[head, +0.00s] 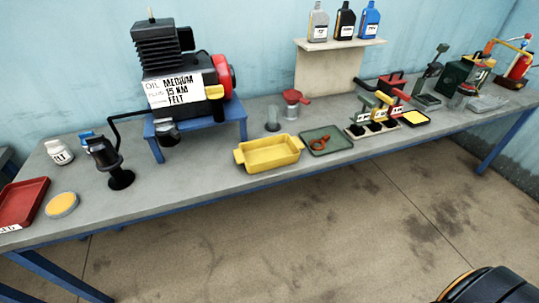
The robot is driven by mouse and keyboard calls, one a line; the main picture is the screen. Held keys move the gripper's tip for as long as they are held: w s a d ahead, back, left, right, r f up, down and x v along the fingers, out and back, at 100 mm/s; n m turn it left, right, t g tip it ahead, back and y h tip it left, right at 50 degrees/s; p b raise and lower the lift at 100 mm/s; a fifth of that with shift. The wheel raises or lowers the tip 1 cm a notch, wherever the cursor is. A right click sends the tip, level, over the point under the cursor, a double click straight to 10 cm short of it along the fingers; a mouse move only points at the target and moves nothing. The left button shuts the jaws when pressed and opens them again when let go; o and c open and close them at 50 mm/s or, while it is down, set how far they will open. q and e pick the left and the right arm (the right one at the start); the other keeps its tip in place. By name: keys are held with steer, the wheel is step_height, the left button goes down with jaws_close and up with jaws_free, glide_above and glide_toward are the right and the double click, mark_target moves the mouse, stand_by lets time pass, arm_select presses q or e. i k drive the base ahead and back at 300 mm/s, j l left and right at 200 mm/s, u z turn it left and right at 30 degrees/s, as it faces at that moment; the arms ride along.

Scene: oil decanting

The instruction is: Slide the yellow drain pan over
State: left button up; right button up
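The yellow drain pan (268,158) is a rectangular tray with side handles. It sits at the bench's front edge, right of the compressor (180,75), and looks empty. The compressor is black with a red end and stands on a blue stand (203,130). Its label reads oil medium, 15 Nm, felt. A dark fitting (168,132) hangs at its lower front. The pan is beside the stand, not under it. Neither of my grippers shows in the head view.
A black pump-like item (108,160), a round yellow-topped dish (62,205) and a red tray (20,203) are at the left. A clear beaker (272,118) and red funnel (292,100) stand behind the pan. A green tray (325,140) is close on its right.

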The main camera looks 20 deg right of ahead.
mark_target(261, 155)
steer(key=i+l, duration=0.1)
steer(key=l, duration=0.3)
steer(key=i+l, duration=0.1)
steer(key=l, duration=0.35)
steer(key=i+l+u, duration=0.1)
steer(key=l, duration=0.3)
steer(key=i+l, duration=0.15)
steer(key=l, duration=0.3)
steer(key=i+l, duration=0.1)
steer(key=l, duration=0.3)
steer(key=u, duration=1.55)
